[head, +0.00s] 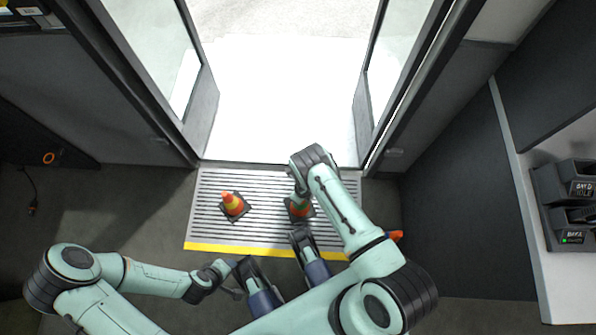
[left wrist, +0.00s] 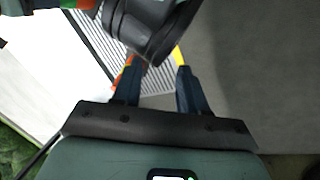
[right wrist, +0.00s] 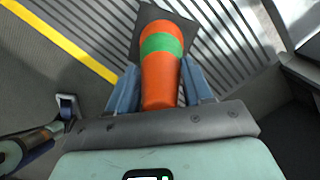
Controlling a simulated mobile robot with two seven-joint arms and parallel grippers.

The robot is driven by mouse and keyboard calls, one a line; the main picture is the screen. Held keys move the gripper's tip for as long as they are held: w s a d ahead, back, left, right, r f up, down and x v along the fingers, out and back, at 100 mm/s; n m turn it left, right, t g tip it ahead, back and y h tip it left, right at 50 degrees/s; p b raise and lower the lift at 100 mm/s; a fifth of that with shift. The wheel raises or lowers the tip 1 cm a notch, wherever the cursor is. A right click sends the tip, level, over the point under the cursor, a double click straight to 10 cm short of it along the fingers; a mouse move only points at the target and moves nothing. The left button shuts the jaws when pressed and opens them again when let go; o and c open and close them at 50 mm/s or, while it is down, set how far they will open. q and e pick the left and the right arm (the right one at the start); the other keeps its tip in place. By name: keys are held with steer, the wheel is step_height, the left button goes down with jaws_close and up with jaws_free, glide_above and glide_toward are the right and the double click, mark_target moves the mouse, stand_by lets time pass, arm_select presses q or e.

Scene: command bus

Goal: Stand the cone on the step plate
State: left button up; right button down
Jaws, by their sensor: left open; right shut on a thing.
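The step plate (head: 215,183) is a ribbed grey panel with a yellow front edge, lying at the doorway. An orange cone with a green band (right wrist: 161,45) and a dark square base is between the fingers of my right gripper (right wrist: 160,68), which is shut on it. In the head view this cone (head: 300,209) is upright over the right part of the plate; I cannot tell whether its base touches. A second orange cone with a yellow band (head: 233,204) stands on the plate to its left. My left gripper (left wrist: 161,68) is open and empty, in front of the plate.
The open doorway (head: 280,100) is behind the plate, with door panels on both sides. A dark device (head: 570,195) sits on the pale counter at the right. The floor left of the plate is mostly clear. My right arm passes over the plate's right side.

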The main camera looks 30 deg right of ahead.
mark_target(305, 211)
step_height(305, 211, down, 4)
steer(key=shift+r+b, duration=0.25)
steer(key=shift+b, duration=0.4)
step_height(305, 211, down, 4)
steer(key=shift+r+b, duration=0.15)
steer(key=shift+b, duration=0.9)
steer(key=shift+f, duration=0.2)
arm_select(q)
step_height(305, 211, down, 5)
steer(key=w+a, duration=0.2)
steer(key=a, duration=0.1)
steer(key=shift+w+n+t+y, duration=0.3)
steer(key=shift+w+t, duration=0.1)
arm_select(e)
steer(key=shift+w+r, duration=0.1)
steer(key=shift+r, duration=0.05)
arm_select(q)
steer(key=shift+d+f, duration=0.1)
steer(key=shift+f, duration=0.05)
arm_select(e)
steer(key=shift+c, duration=2.3)
jaws_free()
arm_select(q)
steer(key=shift+s, duration=0.1)
